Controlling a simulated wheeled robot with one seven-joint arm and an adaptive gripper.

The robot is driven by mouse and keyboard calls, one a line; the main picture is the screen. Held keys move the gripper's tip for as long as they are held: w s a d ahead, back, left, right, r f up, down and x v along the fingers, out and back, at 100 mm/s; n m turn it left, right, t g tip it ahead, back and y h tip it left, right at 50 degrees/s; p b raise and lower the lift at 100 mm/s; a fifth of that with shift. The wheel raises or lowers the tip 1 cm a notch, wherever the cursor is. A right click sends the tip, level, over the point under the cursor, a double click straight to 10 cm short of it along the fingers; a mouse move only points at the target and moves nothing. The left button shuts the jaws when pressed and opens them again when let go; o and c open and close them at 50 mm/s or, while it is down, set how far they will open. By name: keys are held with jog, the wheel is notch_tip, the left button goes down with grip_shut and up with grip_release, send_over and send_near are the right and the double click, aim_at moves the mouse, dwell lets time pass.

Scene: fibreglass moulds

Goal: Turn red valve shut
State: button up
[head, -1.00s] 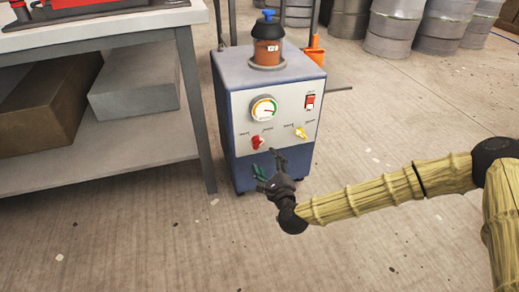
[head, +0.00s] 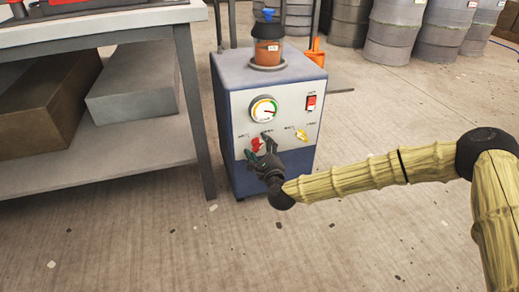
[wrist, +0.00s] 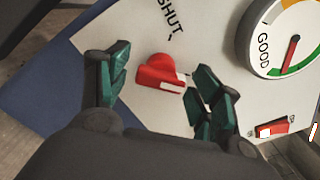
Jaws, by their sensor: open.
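The red valve (head: 257,145) is on the front panel of the blue pump box (head: 240,175), below the round gauge (head: 264,109). In the wrist view the red valve (wrist: 163,74) shows a rounded red body with a white mark on its handle, and the word SHUT (wrist: 172,17) is printed on the panel beyond it. My gripper (head: 261,148) is at the panel in the head view. In the wrist view its green-padded fingers (wrist: 158,88) are open, one on each side of the valve. I see a gap at the left finger; contact at the right finger cannot be told.
A yellow valve (head: 301,136) and a red switch (head: 311,102) are to the right on the same panel. A pot with a blue top (head: 267,45) stands on the box. A workbench leg (head: 195,110) is close on the left. The floor in front is clear.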

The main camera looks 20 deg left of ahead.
jog(key=c, duration=1)
jog(key=shift+c, duration=0.2)
jog(key=shift+r+p, duration=0.1)
jog(key=shift+p, duration=0.25)
jog(key=n+p, duration=0.3)
jog(key=shift+r, duration=0.2)
jog(key=n+p, duration=1)
jog(key=n, duration=0.1)
jog(key=shift+n, duration=0.3)
jog(key=shift+f+n+p, duration=0.2)
jog(key=shift+n+p, duration=0.95)
jog(key=shift+n, duration=0.55)
